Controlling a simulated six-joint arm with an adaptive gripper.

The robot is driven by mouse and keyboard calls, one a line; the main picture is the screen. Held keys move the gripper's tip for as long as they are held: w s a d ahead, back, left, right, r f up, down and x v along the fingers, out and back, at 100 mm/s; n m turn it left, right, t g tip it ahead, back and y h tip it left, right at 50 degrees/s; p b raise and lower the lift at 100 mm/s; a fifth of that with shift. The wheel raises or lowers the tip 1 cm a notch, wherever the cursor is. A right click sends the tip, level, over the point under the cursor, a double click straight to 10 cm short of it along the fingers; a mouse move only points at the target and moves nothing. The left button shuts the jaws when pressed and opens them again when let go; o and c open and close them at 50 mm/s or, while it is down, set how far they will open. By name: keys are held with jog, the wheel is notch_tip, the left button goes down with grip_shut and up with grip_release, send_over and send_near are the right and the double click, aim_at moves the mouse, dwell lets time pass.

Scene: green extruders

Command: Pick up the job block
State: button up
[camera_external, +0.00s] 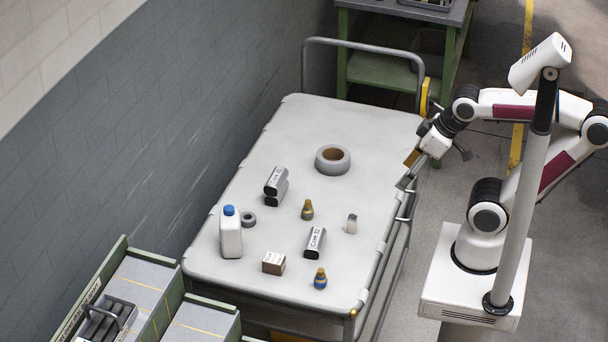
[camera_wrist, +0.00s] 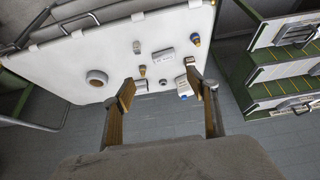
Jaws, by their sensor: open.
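A small brown block with a printed white face (camera_external: 273,263), which I take for the job block, sits on the white cart top (camera_external: 290,120) near its front end. Its print is too small to read surely. In the wrist view the block (camera_wrist: 189,61) shows small, just beyond the right fingertip. My gripper (camera_external: 408,170) is open and empty.
Near the block are a white jug with blue cap (camera_external: 230,236), a labelled dark block (camera_external: 315,242) and a blue-based flask (camera_external: 320,279). The cart's right strip is clear.

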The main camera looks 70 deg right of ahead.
jog(key=w+d+r+n+t+h, duration=0.1)
jog(key=w+d+r+t, duration=0.2)
jog(key=w, duration=0.9)
jog(key=w+d+r+n+t+h, duration=0.15)
jog(key=w+d+r, duration=0.3)
jog(key=w, duration=0.65)
jog(key=w+a+n+t+y, duration=0.1)
jog(key=w+a+n+y, duration=0.15)
jog(key=w, duration=0.55)
jog(key=w+a+n+t+y, duration=0.1)
jog(key=w+a+n+t, duration=0.15)
jog(key=w, duration=0.55)
jog(key=w+a+f+n+g+y, duration=0.5)
jog(key=a+f+y, duration=0.35)
jog(key=f, duration=0.35)
jog(key=s+a+f+n+g+y, duration=0.1)
jog(key=s+f+g, duration=0.2)
jog(key=f, duration=0.2)
jog(key=s+a+f+n+g+y, duration=0.1)
jog(key=s+f+n+g, duration=0.1)
jog(key=s+f, duration=0.2)
jog(key=s+a+f+n+g+y, duration=0.2)
jog(key=s+f+g, duration=0.1)
jog(key=f, duration=0.4)
jog(key=shift+s+f+n+g, duration=0.2)
jog(key=shift+s+n+g, duration=0.1)
jog(key=shift+s, duration=0.35)
jog(key=shift+s+f, duration=0.15)
jog(key=shift+s, duration=0.1)
